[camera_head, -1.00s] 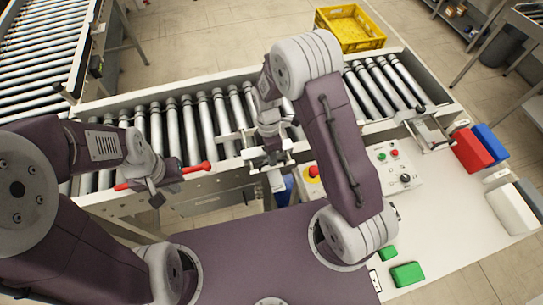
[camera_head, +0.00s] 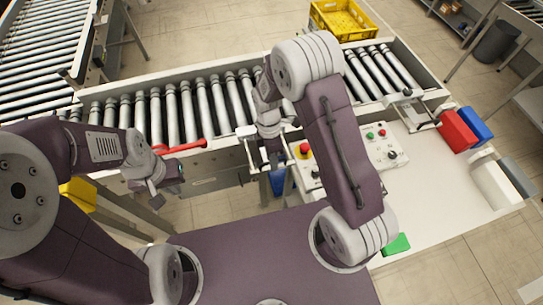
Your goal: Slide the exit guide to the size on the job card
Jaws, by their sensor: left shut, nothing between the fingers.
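I cannot tell for sure which part is the exit guide. A pale bracket (camera_head: 247,132) sits on the conveyor's near rail beside my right gripper, partly hidden by it. A red bar (camera_head: 184,147) lies along the near rail further left. My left gripper (camera_head: 160,190) is shut and empty, in front of the rail and just below the red bar. My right gripper (camera_head: 272,162) points down at the rail's near side; its fingertips are too small and covered to judge. No job card can be read in this view.
The roller conveyor (camera_head: 203,112) runs across the back. A white table (camera_head: 440,185) at the right carries a control panel (camera_head: 383,145), a red bin (camera_head: 458,132), a blue bin (camera_head: 476,124) and a green block (camera_head: 397,243). A yellow crate (camera_head: 347,20) stands beyond.

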